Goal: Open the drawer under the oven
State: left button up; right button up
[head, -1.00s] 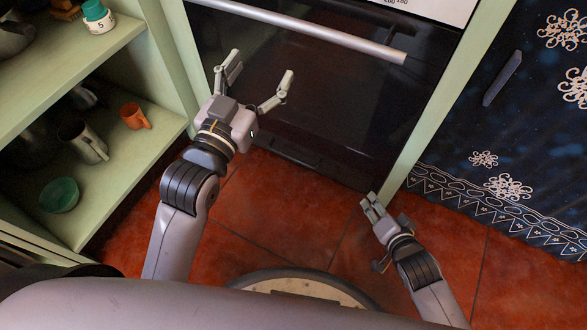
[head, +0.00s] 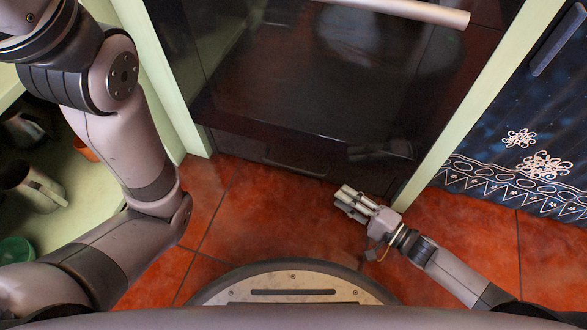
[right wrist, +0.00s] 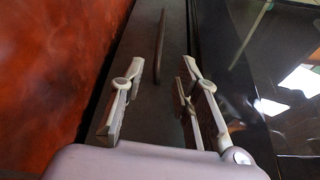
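The drawer (head: 245,150) is a dark panel low under the black oven door (head: 290,70). It looks shut, with a dark handle (head: 292,163) along its front. In the right wrist view the drawer front (right wrist: 150,110) is a dark strip, and its handle (right wrist: 159,45) lies ahead of the fingers. My right gripper (head: 343,196) is low over the floor in front of the drawer's right part. Its fingers show apart and empty in the right wrist view (right wrist: 160,72), and the handle is beyond their tips. My left arm is raised at the left, with its gripper out of frame.
The oven door's long silver handle (head: 400,10) is at the top. A green shelf (head: 75,195) with mugs and a bowl stands at the left. A dark patterned curtain (head: 520,120) hangs at the right. Red floor tiles (head: 265,215) are clear before the drawer.

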aim_at(298, 168)
jog(key=b+x, duration=0.8)
jog(key=x, duration=0.7)
jog(key=shift+w+a+b, duration=0.35)
jog(key=shift+a+b, duration=0.1)
jog(key=shift+a, duration=0.05)
jog(key=shift+c, duration=0.2)
grip_shut()
